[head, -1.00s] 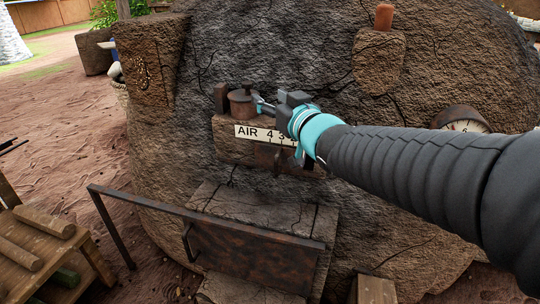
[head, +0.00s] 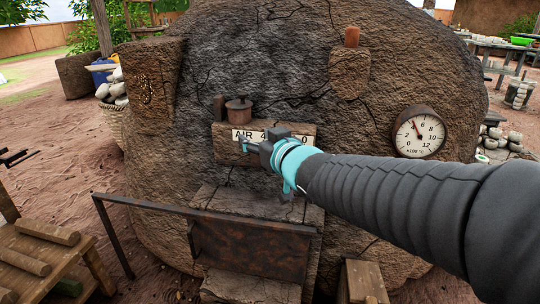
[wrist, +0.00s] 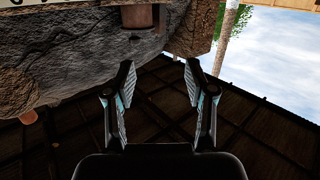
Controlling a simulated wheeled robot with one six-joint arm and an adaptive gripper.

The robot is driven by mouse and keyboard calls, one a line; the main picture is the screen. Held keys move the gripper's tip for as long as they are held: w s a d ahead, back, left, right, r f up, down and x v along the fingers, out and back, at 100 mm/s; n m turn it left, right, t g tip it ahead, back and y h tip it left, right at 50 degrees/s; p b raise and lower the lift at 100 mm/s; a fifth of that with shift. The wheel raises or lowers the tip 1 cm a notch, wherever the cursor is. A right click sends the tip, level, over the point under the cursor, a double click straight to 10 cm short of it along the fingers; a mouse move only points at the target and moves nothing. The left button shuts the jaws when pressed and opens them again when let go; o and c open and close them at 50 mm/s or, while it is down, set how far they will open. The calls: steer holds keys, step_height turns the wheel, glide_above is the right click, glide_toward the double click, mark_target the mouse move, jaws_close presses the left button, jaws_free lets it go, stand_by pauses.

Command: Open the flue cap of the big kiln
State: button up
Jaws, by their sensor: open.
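A small round brown metal cap with a knob (head: 238,110), which looks like the flue cap, sits on a ledge (head: 220,138) on the big kiln (head: 290,60). It looks closed. A short dark post (head: 219,107) stands at its left. My gripper (head: 247,146) is in front of the ledge, below and slightly right of the cap, covering part of the AIR label (head: 243,134). In the wrist view, which is upside down, my gripper (wrist: 160,78) is open with nothing between its fingers. A brown cylinder at the top, probably the cap (wrist: 138,17), lies beyond the fingertips.
A round temperature gauge (head: 419,132) is on the kiln's right. A terracotta plug (head: 352,37) tops a block higher up. A rusty door (head: 250,250) and rail (head: 150,204) stand low in front. A wooden table with logs (head: 45,232) is at lower left.

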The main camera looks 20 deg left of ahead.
steer(key=shift+s+d+f+h, duration=0.2)
steer(key=shift+d+f+h, duration=0.5)
steer(key=shift+d+f, duration=0.35)
